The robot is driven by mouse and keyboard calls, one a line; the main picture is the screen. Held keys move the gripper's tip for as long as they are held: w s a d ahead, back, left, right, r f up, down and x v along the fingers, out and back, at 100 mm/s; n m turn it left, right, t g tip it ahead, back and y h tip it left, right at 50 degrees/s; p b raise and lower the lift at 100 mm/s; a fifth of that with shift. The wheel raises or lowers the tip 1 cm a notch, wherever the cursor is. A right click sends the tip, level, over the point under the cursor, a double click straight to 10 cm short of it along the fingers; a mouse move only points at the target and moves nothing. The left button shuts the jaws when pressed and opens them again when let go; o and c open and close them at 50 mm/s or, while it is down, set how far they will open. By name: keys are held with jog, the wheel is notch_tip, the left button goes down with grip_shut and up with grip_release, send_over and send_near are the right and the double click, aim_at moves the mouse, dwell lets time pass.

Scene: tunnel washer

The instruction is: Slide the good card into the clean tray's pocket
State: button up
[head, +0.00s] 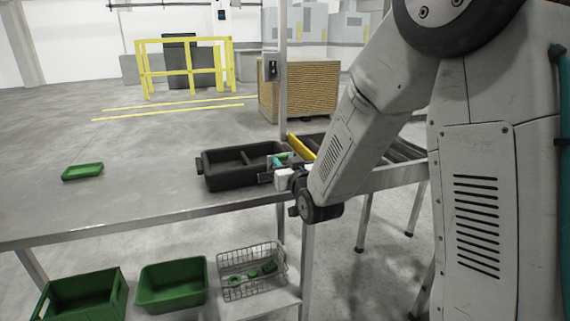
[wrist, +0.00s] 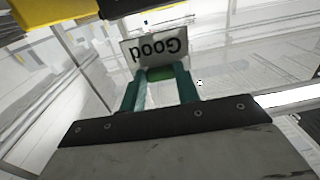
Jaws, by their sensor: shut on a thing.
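The good card (wrist: 158,47) is a pale card that reads "Good", upside down in the wrist view. My gripper (wrist: 160,76) has teal fingers shut on the card's green lower part. In the head view my gripper (head: 279,163) is at the right end of a black tray (head: 222,184) with a divider, on the metal table. A dark edge (wrist: 140,6) shows just beyond the card in the wrist view, with no clear contact. I cannot make out a pocket or a label on the black tray.
A small green tray (head: 82,171) lies at the table's left. Green bins (head: 172,287) and a wire basket (head: 251,272) with green pieces stand below. A roller conveyor (head: 398,151) with a yellow part (head: 302,147) adjoins at the right. The table (head: 140,190) is clear between the trays.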

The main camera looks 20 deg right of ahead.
jog(key=shift+w+a+f, duration=0.1)
jog(key=shift+w+f, duration=0.75)
jog(key=shift+w, duration=0.6)
jog(key=shift+w+f, duration=0.9)
jog(key=shift+w, duration=0.55)
jog(key=shift+w+a+f, duration=0.1)
jog(key=shift+w+f, duration=0.75)
jog(key=shift+w, duration=0.6)
jog(key=shift+s, duration=0.1)
jog(key=shift+s, duration=0.15)
jog(key=shift+f, duration=0.2)
jog(key=shift+f, duration=0.25)
jog(key=shift+f, duration=0.45)
